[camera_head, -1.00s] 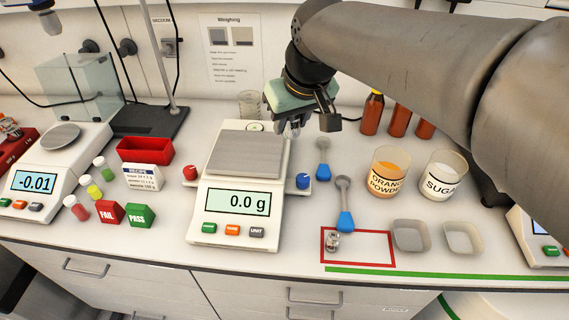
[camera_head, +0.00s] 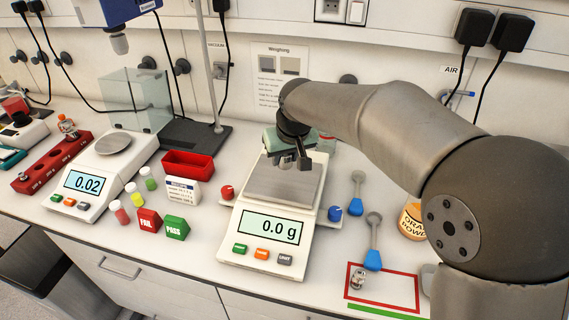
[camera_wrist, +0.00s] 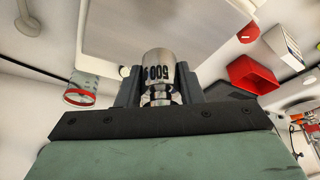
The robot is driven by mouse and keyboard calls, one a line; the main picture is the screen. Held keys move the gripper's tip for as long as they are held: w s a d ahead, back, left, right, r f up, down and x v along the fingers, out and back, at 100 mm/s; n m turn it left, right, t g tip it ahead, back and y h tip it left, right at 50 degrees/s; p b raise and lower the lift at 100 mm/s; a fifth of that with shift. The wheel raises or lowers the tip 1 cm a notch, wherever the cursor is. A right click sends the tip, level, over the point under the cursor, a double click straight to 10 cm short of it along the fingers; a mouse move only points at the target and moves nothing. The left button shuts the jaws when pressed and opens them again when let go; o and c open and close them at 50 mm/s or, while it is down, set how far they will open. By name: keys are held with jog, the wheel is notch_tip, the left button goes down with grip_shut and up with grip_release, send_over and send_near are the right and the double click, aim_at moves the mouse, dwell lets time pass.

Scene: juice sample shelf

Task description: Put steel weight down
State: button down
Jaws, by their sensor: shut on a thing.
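My gripper (camera_head: 283,163) is over the rear part of the middle balance's steel pan (camera_head: 283,188). In the wrist view its dark fingers (camera_wrist: 158,84) are shut on a shiny steel weight (camera_wrist: 157,66) marked 500. In the head view the held weight is hard to make out, and I cannot tell whether it touches the pan. The middle balance (camera_head: 268,243) reads 0.0 g. A smaller steel weight (camera_head: 358,279) stands in the red-outlined rectangle (camera_head: 403,306) at the front right.
The left balance (camera_head: 85,186) reads 0.02. A red weight rack (camera_head: 52,163) stands left of it. A red bin (camera_head: 188,164), recipe card (camera_head: 182,191) and FAIL and PASS blocks (camera_head: 176,228) lie between the balances. Two blue-handled spoons (camera_head: 373,260) and an orange powder jar (camera_head: 411,221) are right.

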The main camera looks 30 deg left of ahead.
aim_at(284, 165)
jog(key=shift+w+a+f, duration=0.1)
jog(key=shift+a+f, duration=0.05)
jog(key=shift+f, duration=0.75)
jog(key=shift+a+f, duration=0.15)
jog(key=shift+f, duration=0.75)
jog(key=shift+f, duration=0.1)
jog(key=shift+f, duration=0.15)
jog(key=c, duration=1)
grip_release()
jog(key=shift+r, duration=0.3)
jog(key=b+v, duration=0.1)
jog(key=v, duration=1.1)
